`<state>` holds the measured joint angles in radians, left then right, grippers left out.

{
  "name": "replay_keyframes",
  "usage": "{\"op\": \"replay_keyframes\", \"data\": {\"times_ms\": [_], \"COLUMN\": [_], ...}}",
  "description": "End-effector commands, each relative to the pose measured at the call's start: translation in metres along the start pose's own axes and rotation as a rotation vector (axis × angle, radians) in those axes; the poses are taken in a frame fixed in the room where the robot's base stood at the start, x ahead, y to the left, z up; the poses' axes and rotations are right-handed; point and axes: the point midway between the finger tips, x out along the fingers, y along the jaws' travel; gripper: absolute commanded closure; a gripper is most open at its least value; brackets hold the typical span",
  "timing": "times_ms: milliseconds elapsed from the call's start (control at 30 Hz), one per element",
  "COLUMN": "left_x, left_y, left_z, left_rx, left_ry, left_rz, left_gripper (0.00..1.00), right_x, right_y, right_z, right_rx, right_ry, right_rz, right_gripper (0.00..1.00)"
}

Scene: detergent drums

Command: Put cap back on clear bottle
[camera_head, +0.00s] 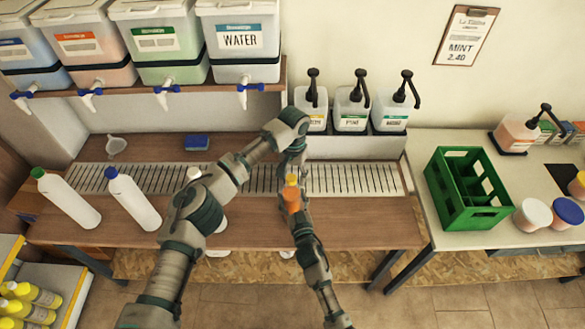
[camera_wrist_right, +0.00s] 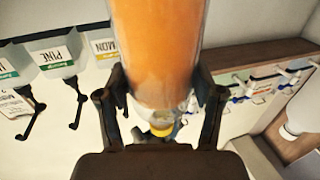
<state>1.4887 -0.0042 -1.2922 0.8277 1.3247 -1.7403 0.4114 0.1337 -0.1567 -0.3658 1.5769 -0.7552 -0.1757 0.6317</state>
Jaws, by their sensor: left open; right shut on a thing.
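The clear bottle with orange liquid (camera_head: 292,201) is held above the counter in front of the drain grate. My right gripper (camera_head: 294,212) is shut on it; in the right wrist view the bottle (camera_wrist_right: 157,50) sits between both fingers (camera_wrist_right: 158,95). A yellow cap (camera_head: 291,179) is at the bottle's mouth, and it also shows in the right wrist view (camera_wrist_right: 160,130). I cannot tell whether it is fully seated. My left gripper (camera_head: 291,165) is open, pointing down just above the cap; its fingertips are small and partly hidden.
White bottles with a green cap (camera_head: 66,199) and a blue cap (camera_head: 134,202) stand at left; another is mostly hidden behind my left arm. Pump dispensers (camera_head: 351,108) line the back. A green crate (camera_head: 465,190) and tubs (camera_head: 533,213) are at right. The counter right of centre is clear.

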Motion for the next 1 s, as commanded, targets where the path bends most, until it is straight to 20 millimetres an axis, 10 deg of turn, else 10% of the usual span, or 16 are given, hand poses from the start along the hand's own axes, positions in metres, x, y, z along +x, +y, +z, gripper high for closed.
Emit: {"op": "replay_keyframes", "data": {"times_ms": [267,500,767,1000], "left_x": [0.0016,0.0016,0.0018,0.0028], "left_y": [0.0000,0.0004,0.0025,0.0046], "left_z": [0.0001,0.0002,0.0005,0.0026], "left_rx": [0.000,0.001,0.032,0.431], "left_ry": [0.000,-0.001,-0.001,0.002], "left_rz": [0.000,0.001,0.004,0.005], "left_gripper": [0.44,0.99,1.00,1.00], "right_x": [0.0003,0.0004,0.0006,0.0007], "right_y": [-0.0002,-0.0004,-0.0010,-0.0013], "right_z": [-0.0019,-0.0020,-0.0020,-0.0021], "right_rx": [0.000,0.000,0.000,-0.001], "right_ry": [0.004,0.004,0.004,0.004], "right_rz": [-0.001,-0.001,-0.002,-0.002], "right_gripper": [1.00,1.00,1.00,1.00]}}
